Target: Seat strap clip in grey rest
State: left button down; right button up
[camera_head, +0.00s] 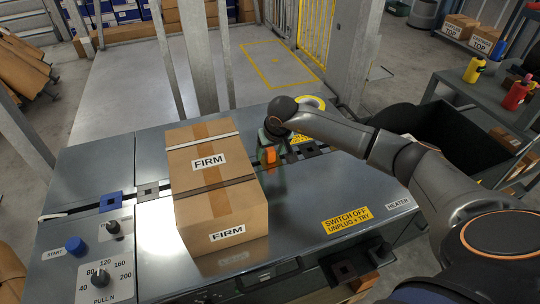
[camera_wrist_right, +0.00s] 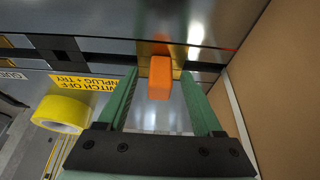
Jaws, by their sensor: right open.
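The orange strap clip (camera_head: 270,155) stands on the machine top just right of the carton. In the right wrist view the orange clip (camera_wrist_right: 160,78) is between the two green fingers of my right gripper (camera_wrist_right: 160,75), with gaps at its sides. The right gripper (camera_head: 268,138) is open and low over the machine top in the head view, partly hiding the clip. A grey block with a dark square recess (camera_head: 148,190) lies left of the carton and looks like the grey rest. A blue block (camera_head: 111,201) sits beside it. My left gripper is out of view.
A brown carton (camera_head: 222,208) with straps stands next to the right gripper. A yellow tape roll (camera_wrist_right: 60,113) shows in the right wrist view. Knobs (camera_head: 99,278) sit at the front left. The machine top (camera_head: 290,215) right of the carton is mostly clear.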

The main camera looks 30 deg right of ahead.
jog(key=shift+f, duration=0.15)
jog(key=shift+c, duration=0.4)
grip_shut()
